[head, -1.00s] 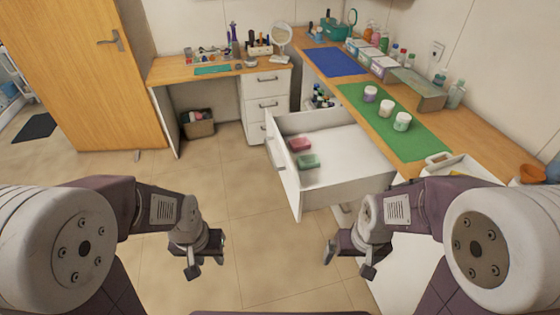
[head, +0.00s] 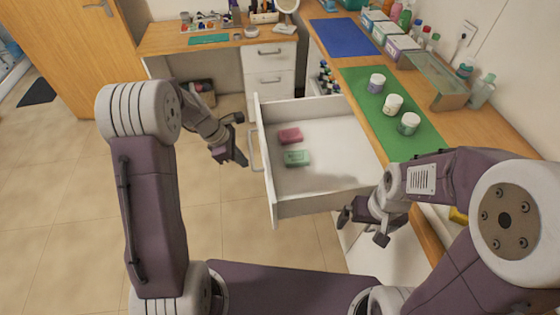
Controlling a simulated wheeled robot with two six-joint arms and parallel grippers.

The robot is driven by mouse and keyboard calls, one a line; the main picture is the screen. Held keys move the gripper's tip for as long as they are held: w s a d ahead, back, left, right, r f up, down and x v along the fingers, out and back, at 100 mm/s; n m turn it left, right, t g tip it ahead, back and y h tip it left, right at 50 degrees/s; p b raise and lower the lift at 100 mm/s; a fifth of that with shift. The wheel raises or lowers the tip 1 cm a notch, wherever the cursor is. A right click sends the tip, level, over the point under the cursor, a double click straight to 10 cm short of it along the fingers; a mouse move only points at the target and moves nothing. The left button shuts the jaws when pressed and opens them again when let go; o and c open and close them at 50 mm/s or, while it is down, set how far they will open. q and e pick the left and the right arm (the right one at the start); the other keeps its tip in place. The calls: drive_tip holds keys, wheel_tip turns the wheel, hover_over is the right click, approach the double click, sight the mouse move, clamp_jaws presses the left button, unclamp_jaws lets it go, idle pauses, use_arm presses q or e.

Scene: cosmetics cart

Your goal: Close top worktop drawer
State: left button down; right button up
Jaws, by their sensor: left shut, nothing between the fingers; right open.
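The top worktop drawer (head: 330,175) is white and pulled far out to the left from under the wooden worktop. A pink block (head: 290,136) and a green block (head: 297,158) lie inside it near its front panel. The drawer's handle (head: 254,150) is on the outer face of that panel. My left gripper (head: 240,140) is shut and empty, just left of the front panel and close to the handle; I cannot tell whether they touch. My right gripper (head: 362,226) is open and empty, near the drawer's near side wall.
The worktop (head: 345,72) carries a green mat (head: 372,108) with several white jars, a blue mat (head: 343,37) and bottles along the wall. A white drawer unit (head: 268,75) under a desk stands behind. The floor left of the drawer is clear.

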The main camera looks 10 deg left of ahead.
use_arm(q)
drive_tip(key=s+a+f+n, duration=0.1)
drive_tip(key=a+f, duration=0.2)
drive_tip(key=f, duration=0.1)
drive_tip(key=w+d+f, duration=0.2)
drive_tip(key=d+f, duration=0.5)
drive_tip(key=f, duration=0.2)
drive_tip(key=shift+w+d+g, duration=0.25)
drive_tip(key=shift+d+g, duration=0.05)
use_arm(e)
drive_tip(key=shift+w+d, duration=0.1)
